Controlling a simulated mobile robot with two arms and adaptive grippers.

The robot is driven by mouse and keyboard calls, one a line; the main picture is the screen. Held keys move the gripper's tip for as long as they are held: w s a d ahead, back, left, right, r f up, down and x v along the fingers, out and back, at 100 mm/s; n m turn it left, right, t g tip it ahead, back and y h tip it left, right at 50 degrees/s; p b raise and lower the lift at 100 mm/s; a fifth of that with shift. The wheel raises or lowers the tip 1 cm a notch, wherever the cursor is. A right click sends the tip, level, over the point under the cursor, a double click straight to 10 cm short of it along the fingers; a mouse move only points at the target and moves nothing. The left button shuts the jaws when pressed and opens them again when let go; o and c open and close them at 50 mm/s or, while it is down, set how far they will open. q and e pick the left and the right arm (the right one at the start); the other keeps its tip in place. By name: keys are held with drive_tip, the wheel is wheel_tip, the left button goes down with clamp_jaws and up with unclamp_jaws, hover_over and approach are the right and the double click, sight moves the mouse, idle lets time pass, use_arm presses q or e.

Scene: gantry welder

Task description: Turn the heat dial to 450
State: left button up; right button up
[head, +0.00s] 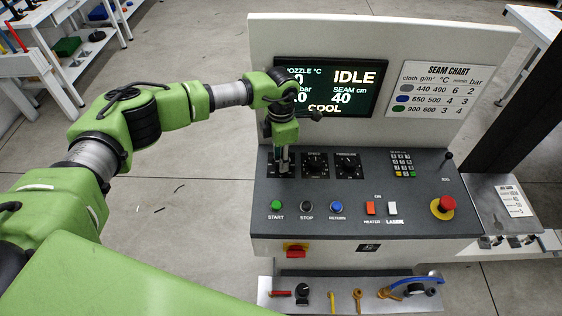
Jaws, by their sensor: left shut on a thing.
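My left gripper (284,162) points down onto the leftmost dial place of the black sloped control panel (346,228). It is shut on the dial there, which I take to be the heat dial. The gripper hides most of that dial, its scale and its label, so its setting cannot be read. Two more black dials, a middle one (315,164) and a right one (348,164), stand to its right. The screen (352,88) reads IDLE, COOL and SEAM cm 40. My arm covers part of its nozzle °C figure. My right gripper is not in view.
Below the dials are a green start button (276,206), black stop button (307,206) and blue return button (336,207). A red emergency button (446,203) and keypad (402,164) are right. A seam chart (437,90) hangs behind. A tool shelf (345,299) is in front.

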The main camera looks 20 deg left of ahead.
use_arm(q)
drive_tip(key=m+b, duration=1.1)
drive_tip(key=b, duration=0.2)
drive_tip(key=shift+w+f, duration=0.1)
drive_tip(key=shift+f, duration=0.05)
drive_tip(key=m+b, duration=0.3)
drive_tip(key=m, duration=0.1)
drive_tip(key=m+b, duration=0.1)
drive_tip(key=m, duration=0.3)
drive_tip(key=shift+r+b, duration=0.2)
drive_tip(key=shift+b, duration=0.15)
drive_tip(key=shift+m, duration=0.5)
drive_tip(key=o, duration=1.1)
wheel_tip(320, 180, up, 12)
drive_tip(key=shift+r, duration=0.1)
